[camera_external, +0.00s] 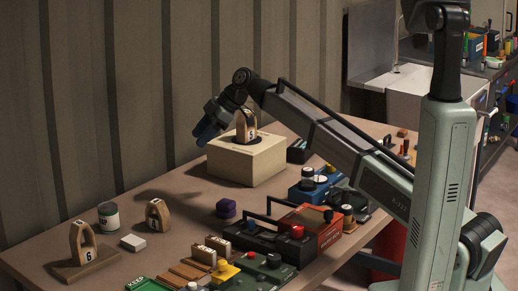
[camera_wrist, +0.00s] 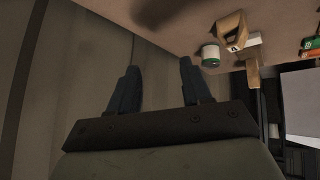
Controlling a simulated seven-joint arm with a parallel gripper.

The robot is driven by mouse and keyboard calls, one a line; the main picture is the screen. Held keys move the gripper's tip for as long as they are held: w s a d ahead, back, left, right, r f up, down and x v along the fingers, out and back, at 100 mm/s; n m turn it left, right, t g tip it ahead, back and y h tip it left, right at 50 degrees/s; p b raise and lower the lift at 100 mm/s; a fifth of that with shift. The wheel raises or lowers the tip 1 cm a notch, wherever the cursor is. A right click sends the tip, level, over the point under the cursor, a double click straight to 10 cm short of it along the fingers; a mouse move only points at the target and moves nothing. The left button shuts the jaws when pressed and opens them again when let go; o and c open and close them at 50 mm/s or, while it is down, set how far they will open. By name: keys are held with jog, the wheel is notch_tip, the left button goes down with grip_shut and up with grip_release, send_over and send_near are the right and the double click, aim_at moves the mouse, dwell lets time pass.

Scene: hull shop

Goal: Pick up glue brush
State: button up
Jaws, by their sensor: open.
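I cannot make out a glue brush for certain in either view. My gripper (camera_external: 208,130) is at the far side of the workbench, left of a cream box (camera_external: 240,163), tilted down and apart from the things on the bench. In the wrist view my gripper (camera_wrist: 158,85) has its two dark fingers apart with nothing between them. A white can with a green band (camera_external: 108,216) stands at the bench's left; a similar can (camera_wrist: 210,56) shows in the wrist view.
A wooden arch marked 6 (camera_external: 246,127) stands on the cream box. Two more arches (camera_external: 157,214), (camera_external: 83,243) stand at left, near a white block (camera_external: 133,242). A ribbed wall backs the bench.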

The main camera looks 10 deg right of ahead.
jog(key=w+d+r+m+t+y, duration=0.1)
jog(key=w+d+m+t, duration=0.2)
jog(key=d, duration=0.9)
jog(key=w+d+m+t+y, duration=0.15)
jog(key=w+d, duration=0.25)
jog(key=d, duration=0.8)
jog(key=w+d+r+m+t+y, duration=0.1)
jog(key=w+d+m+t, duration=0.2)
jog(key=d, duration=1)
jog(key=s+d+r+m+t+h, duration=0.1)
jog(key=s+d+m+t+h, duration=0.15)
jog(key=d, duration=0.85)
jog(key=s+d+r+m+t+h, duration=0.15)
jog(key=d+m+t, duration=0.25)
jog(key=d, duration=0.7)
jog(key=s+d+m+t+h, duration=0.2)
jog(key=s+d+m+t, duration=0.1)
jog(key=d, duration=0.8)
send_near(408, 142)
jog(key=x, duration=0.4)
jog(key=shift+x, duration=3.5)
jog(key=shift+d, duration=0.1)
grip_shut()
